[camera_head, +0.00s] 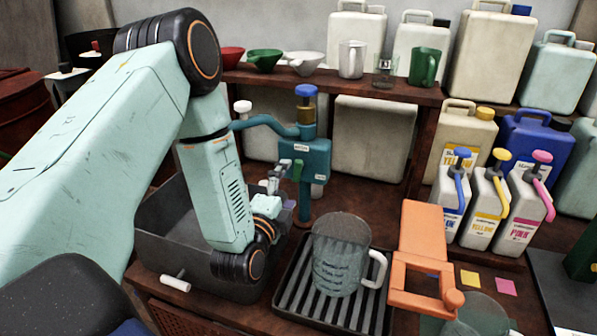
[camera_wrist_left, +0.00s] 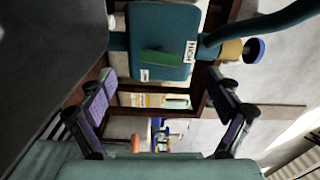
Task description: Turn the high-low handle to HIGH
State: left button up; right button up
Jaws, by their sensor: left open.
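The teal dispenser box (camera_head: 316,158) stands behind the sink; it also fills the top of the left wrist view (camera_wrist_left: 160,25). The green handle (camera_head: 297,170) is on its front and shows in the left wrist view (camera_wrist_left: 160,58). There the HIGH label (camera_wrist_left: 190,50) is beside the handle's right end, toward the blue-capped side, and a smaller label (camera_wrist_left: 145,75) is near its left end. My left gripper (camera_head: 281,188) is open before the box; its two purple-padded fingers (camera_wrist_left: 163,112) are wide apart, with the handle beyond them, apparently untouched. My right gripper is out of view.
A clear jug (camera_head: 340,262) stands on a ribbed drip tray (camera_head: 285,300) below right. An orange stand (camera_head: 422,240) is right of it. Pump bottles (camera_head: 490,205) stand farther right. A grey sink (camera_head: 165,235) lies under my left arm. Cups line the shelf (camera_head: 325,83) behind.

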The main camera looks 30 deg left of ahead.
aim_at(296, 173)
pick_arm(q)
jog(key=x, duration=0.5)
jog(key=shift+d+b, duration=0.15)
jog(key=shift+b, duration=0.15)
jog(key=shift+w, duration=0.4)
jog(key=shift+r, duration=0.1)
jog(key=shift+c, duration=0.8)
jog(key=c, duration=1)
jog(key=shift+o, duration=0.2)
jog(key=shift+n, duration=0.8)
jog(key=o, duration=1.1)
